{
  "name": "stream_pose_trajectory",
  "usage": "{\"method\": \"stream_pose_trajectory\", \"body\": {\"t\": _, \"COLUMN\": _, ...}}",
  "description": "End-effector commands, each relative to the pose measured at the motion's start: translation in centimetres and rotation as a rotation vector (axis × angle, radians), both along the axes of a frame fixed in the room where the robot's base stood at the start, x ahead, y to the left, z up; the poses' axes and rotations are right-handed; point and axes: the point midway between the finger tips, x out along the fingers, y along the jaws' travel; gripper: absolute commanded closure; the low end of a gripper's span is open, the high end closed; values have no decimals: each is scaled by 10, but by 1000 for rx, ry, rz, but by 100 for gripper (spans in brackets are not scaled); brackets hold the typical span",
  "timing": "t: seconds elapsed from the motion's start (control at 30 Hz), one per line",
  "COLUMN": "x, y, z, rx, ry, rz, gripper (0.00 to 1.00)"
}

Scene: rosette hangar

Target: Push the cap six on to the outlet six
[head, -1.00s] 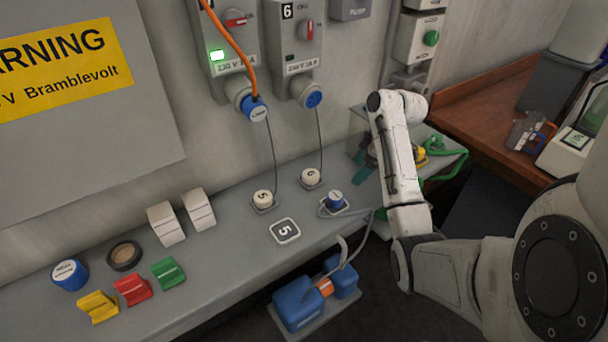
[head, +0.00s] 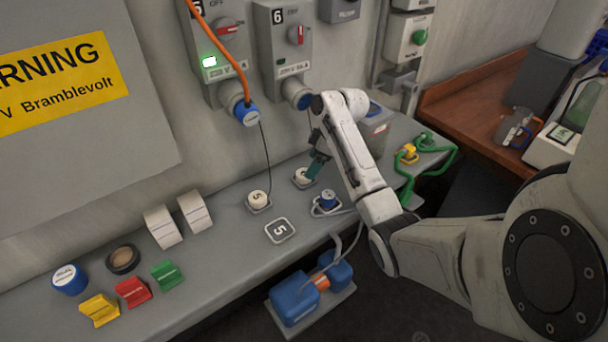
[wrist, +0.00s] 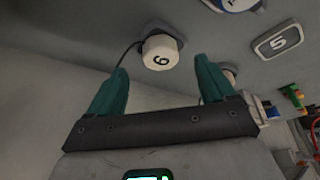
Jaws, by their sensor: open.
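Cap six (head: 303,177) is a short white cylinder marked 6, on a small base on the grey bench. It also shows in the wrist view (wrist: 158,52), beyond and between my fingertips. A thin black cord runs from it. Outlet six (head: 300,95) is a grey angled socket with a blue face under the box labelled 6; my arm is close beside it and hides part of the cord. My gripper (head: 314,166) has teal fingers just right of the cap; in the wrist view my gripper (wrist: 162,67) is open and empty, its fingers apart from the cap.
Cap five (head: 259,200) stands to the left, with a plate marked 5 (head: 281,230) in front. A blue plug (head: 327,200) on a grey cable is just right of the plate. The left outlet (head: 243,108) holds a blue plug with an orange cable.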

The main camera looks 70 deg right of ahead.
Motion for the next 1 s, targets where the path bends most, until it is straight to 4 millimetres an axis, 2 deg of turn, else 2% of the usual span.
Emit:
{"method": "stream_pose_trajectory", "body": {"t": 0.27, "x": 0, "y": 0, "z": 0, "rx": 0, "ry": 0, "rz": 0, "gripper": 17}}
{"method": "stream_pose_trajectory", "body": {"t": 0.4, "x": 11, "y": 3, "z": 1, "rx": 1, "ry": 2, "rz": 2, "gripper": 17}}
{"method": "stream_pose_trajectory", "body": {"t": 0.7, "x": 27, "y": 7, "z": -40, "rx": 2, "ry": 3, "rz": -1, "gripper": 17}}
{"method": "stream_pose_trajectory", "body": {"t": 1.0, "x": 30, "y": 8, "z": -47, "rx": 0, "ry": 1, "rz": -1, "gripper": 17}}
